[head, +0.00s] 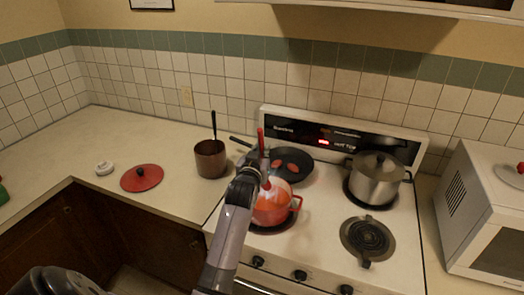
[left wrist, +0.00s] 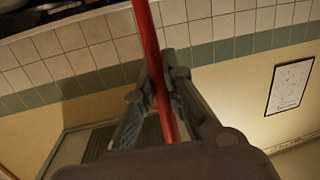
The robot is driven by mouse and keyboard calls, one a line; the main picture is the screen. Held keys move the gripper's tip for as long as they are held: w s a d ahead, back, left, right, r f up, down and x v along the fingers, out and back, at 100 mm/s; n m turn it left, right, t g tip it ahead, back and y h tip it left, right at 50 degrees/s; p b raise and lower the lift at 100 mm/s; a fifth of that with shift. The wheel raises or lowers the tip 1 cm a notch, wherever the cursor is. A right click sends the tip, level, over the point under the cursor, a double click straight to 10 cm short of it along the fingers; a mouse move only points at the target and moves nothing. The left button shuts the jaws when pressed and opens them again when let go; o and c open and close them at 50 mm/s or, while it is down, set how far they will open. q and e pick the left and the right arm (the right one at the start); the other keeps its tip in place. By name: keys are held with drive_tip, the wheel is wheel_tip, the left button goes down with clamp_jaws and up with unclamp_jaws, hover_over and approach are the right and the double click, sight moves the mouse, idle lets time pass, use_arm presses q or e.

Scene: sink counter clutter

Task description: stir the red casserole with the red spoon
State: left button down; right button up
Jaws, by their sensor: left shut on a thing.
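The red casserole (head: 271,209) stands on the front left burner of the stove, partly hidden behind my left arm. My left gripper (head: 258,172) is over its left side, shut on the red spoon (head: 261,142). The spoon's handle rises above the gripper, close to upright. In the left wrist view the red handle (left wrist: 148,40) runs between the two fingers of the gripper (left wrist: 160,100). The spoon's lower end is hidden, so I cannot tell how deep it is in the casserole. My right gripper is not in view.
A black pan (head: 288,164) with red pieces is behind the casserole. A steel pot (head: 376,182) stands at the back right, with an empty burner (head: 367,238) in front. A brown pot (head: 211,160) and a red lid (head: 142,178) are on the left counter. A microwave (head: 480,215) is right.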

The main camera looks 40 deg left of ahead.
sight(261, 138)
use_arm(q)
drive_tip(key=shift+r, duration=2.5)
